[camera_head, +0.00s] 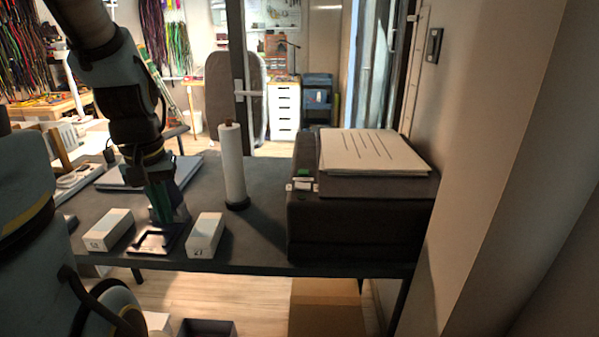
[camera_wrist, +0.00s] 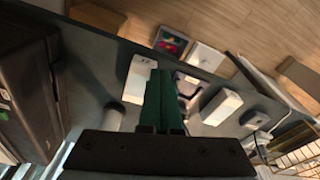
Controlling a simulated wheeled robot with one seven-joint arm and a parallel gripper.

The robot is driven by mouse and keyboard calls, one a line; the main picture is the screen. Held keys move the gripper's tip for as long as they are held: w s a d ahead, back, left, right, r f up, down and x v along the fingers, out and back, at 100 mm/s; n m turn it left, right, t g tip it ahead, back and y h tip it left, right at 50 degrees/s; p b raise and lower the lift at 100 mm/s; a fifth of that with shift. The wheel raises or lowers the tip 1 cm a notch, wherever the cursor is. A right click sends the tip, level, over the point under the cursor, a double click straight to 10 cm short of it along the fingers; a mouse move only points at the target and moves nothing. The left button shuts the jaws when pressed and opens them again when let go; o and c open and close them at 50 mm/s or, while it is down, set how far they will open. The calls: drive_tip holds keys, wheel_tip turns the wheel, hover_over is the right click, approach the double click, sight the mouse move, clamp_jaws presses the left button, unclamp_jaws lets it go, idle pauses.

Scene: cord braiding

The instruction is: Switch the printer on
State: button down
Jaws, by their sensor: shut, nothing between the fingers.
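The printer (camera_head: 345,228) is a dark, bulky box at the right end of the grey table, with sheets of paper on its top. A small green button (camera_head: 302,172) and light labels sit on its top left edge; I cannot tell whether it is lit. In the wrist view the printer's dark side (camera_wrist: 25,80) shows at the far left. My gripper (camera_head: 164,217) points down over the table, well left of the printer and apart from it. Its green fingers (camera_wrist: 160,74) are shut together with nothing between them.
White boxes stand either side of my gripper, one left (camera_head: 109,230) and one right (camera_head: 205,235). A dark small tray (camera_head: 150,240) lies below the fingers. An upright white roll (camera_head: 232,165) stands between my gripper and the printer. A wall (camera_head: 480,150) rises right of the printer.

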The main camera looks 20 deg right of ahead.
drive_tip(key=w+d+r+m, duration=0.1)
drive_tip(key=w+d+r, duration=0.2)
drive_tip(key=d, duration=0.4)
drive_tip(key=w+d+r+m, duration=0.1)
drive_tip(key=w+d+r, duration=0.15)
drive_tip(key=d, duration=0.45)
wheel_tip(320, 180, up, 10)
drive_tip(key=m+y, duration=0.1)
hover_over(298, 184)
drive_tip(key=d, duration=0.2)
drive_tip(key=shift+s+a+g+b, duration=0.1)
drive_tip(key=shift+s+g+b, duration=0.3)
drive_tip(key=shift+s+b, duration=0.05)
drive_tip(key=shift+f, duration=0.15)
drive_tip(key=f, duration=0.4)
drive_tip(key=a+f+p, duration=0.1)
drive_tip(key=f, duration=0.4)
drive_tip(key=f+p, duration=0.1)
drive_tip(key=f, duration=0.3)
drive_tip(key=shift+w+a+f, duration=0.35)
drive_tip(key=shift+a+f, duration=0.1)
drive_tip(key=shift+f, duration=0.15)
